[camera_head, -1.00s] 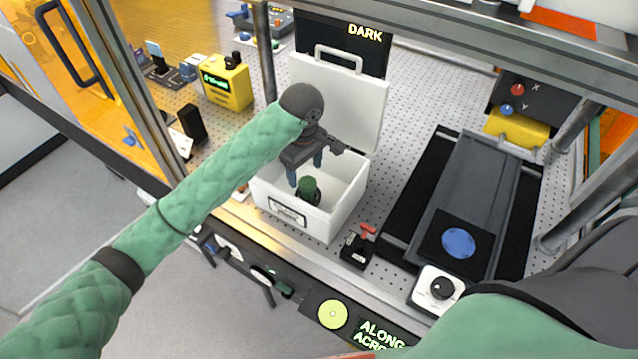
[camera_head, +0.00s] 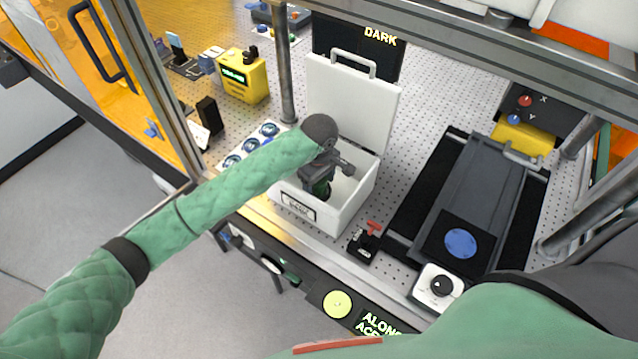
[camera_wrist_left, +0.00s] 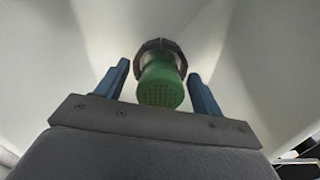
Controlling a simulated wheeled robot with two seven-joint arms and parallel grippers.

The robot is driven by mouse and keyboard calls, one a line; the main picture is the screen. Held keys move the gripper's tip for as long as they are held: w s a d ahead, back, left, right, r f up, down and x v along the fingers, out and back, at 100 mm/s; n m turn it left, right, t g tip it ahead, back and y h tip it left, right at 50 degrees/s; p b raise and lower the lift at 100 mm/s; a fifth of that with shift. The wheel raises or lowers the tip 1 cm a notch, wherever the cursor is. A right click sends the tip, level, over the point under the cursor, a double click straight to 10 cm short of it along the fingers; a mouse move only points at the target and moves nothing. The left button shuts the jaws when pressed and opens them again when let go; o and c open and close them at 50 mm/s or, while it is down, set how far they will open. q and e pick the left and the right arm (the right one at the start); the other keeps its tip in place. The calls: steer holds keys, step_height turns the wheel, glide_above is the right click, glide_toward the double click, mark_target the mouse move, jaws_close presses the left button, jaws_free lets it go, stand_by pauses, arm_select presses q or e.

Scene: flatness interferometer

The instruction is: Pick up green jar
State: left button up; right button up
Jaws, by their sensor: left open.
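The green jar (camera_wrist_left: 161,84) stands inside the white box (camera_head: 337,222), whose lid (camera_head: 352,103) is raised at the back. In the left wrist view the jar has a green top with a dotted pattern and a dark collar behind it. My left gripper (camera_wrist_left: 158,88) is open, with one blue finger on each side of the jar. I cannot tell whether the fingers touch it. In the head view the left gripper (camera_head: 318,188) is down inside the box and hides most of the jar. My right gripper is not in view.
A small black device with a red lever (camera_head: 366,238) stands right of the box. A dark slide stage with a blue disc (camera_head: 460,243) lies farther right. A metal post (camera_head: 286,70) rises behind the box. A yellow device (camera_head: 243,78) stands at the back left.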

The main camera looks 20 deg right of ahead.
arm_select(q)
steer(key=c, duration=1.1)
steer(key=shift+r, duration=0.1)
